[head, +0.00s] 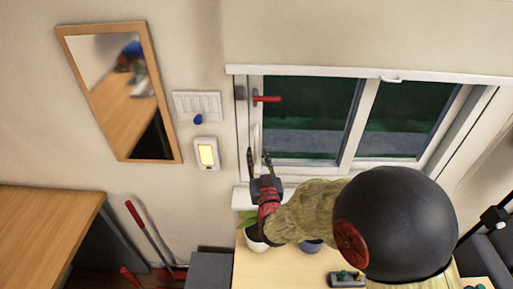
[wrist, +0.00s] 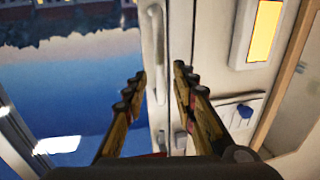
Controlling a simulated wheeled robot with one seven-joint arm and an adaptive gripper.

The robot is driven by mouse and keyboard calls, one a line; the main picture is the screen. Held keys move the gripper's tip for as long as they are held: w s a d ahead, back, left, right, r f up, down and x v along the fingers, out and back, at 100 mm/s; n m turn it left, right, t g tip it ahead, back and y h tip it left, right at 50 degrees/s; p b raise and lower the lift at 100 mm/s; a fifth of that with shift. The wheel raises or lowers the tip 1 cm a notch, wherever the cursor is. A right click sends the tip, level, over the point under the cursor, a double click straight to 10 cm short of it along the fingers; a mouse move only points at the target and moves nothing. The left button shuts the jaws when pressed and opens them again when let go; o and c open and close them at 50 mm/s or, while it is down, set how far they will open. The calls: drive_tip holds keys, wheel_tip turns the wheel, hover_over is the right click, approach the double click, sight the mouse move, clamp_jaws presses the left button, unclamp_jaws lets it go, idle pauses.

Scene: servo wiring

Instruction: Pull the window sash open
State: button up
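The window sash (head: 356,125) is white-framed with dark glass, in the wall behind the table. A red lever (head: 266,98) sits at the upper left of the window. A slim white upright pull handle (head: 256,138) is on the left stile below it. The pull handle (wrist: 155,45) also shows in the wrist view, lined up with the gap between my fingers. My gripper (head: 258,153) is open, its fingertips at the lower end of the handle. In the wrist view, my gripper (wrist: 159,72) has its fingers well apart with nothing gripped. I cannot tell whether the fingers touch the handle.
A lit yellow wall panel (head: 207,154) and a switch plate (head: 198,105) with a blue knob are left of the window. A framed mirror (head: 121,92) hangs further left. A table (head: 247,272) with a potted plant and small items stands under my arm.

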sight(256, 149)
drive_tip(key=shift+w+a, duration=0.2)
drive_tip(key=shift+w, duration=0.95)
drive_tip(key=shift+w+a, duration=0.15)
drive_tip(key=shift+w, duration=0.95)
clamp_jaws()
